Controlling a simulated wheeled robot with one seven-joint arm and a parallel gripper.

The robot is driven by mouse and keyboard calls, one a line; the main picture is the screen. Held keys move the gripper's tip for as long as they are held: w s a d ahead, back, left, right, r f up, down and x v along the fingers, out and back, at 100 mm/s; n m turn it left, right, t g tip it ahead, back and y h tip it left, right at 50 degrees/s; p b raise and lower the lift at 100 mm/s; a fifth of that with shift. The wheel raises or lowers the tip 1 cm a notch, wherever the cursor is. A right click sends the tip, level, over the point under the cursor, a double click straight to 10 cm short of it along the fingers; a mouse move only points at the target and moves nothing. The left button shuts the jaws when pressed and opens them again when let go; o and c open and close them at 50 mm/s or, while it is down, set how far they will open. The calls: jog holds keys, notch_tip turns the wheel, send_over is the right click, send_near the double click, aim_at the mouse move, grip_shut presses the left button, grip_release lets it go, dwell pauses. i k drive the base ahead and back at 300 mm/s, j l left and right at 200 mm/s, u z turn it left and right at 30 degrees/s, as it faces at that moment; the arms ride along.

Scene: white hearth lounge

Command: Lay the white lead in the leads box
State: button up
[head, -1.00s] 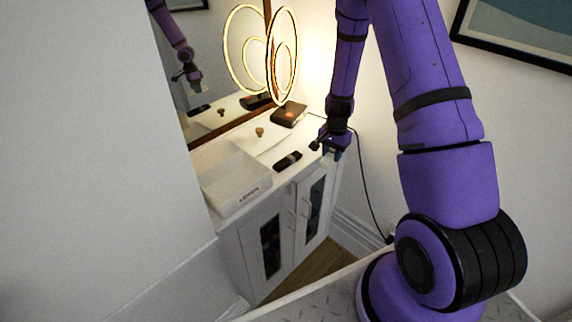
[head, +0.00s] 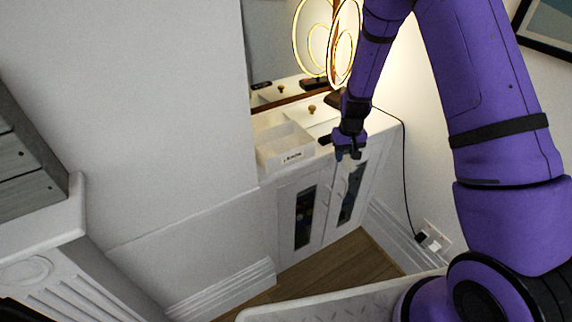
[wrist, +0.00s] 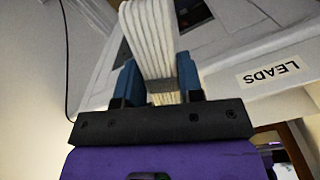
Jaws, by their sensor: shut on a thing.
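The white lead (wrist: 152,40), a flat bundle of pale strands, is held between the blue fingers of my gripper (wrist: 158,88) in the wrist view. My gripper (head: 348,155) is shut on it, in front of the cabinet top's edge and to the right of the box in the head view. The lead is hard to make out there. The leads box (head: 290,156) is a white open tray at the left end of the cabinet top. Its front wall with the LEADS label also shows in the wrist view (wrist: 235,85), to the right of my gripper.
A black remote-like thing (head: 324,140) lies right of the box, partly behind my gripper. A small wooden knob-like piece (head: 312,107) stands behind. A mirror (head: 270,62) and a lit ring lamp (head: 342,45) are at the back. The white cabinet (head: 290,190) has glazed doors.

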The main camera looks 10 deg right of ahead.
aim_at(271, 156)
jog(key=u, duration=0.35)
jog(key=k+u, duration=0.15)
jog(key=u, duration=0.5)
jog(key=l+u, duration=0.1)
jog(key=l, duration=0.45)
jog(key=k+l+u, duration=0.15)
jog(key=l, duration=0.4)
jog(key=i, duration=0.65)
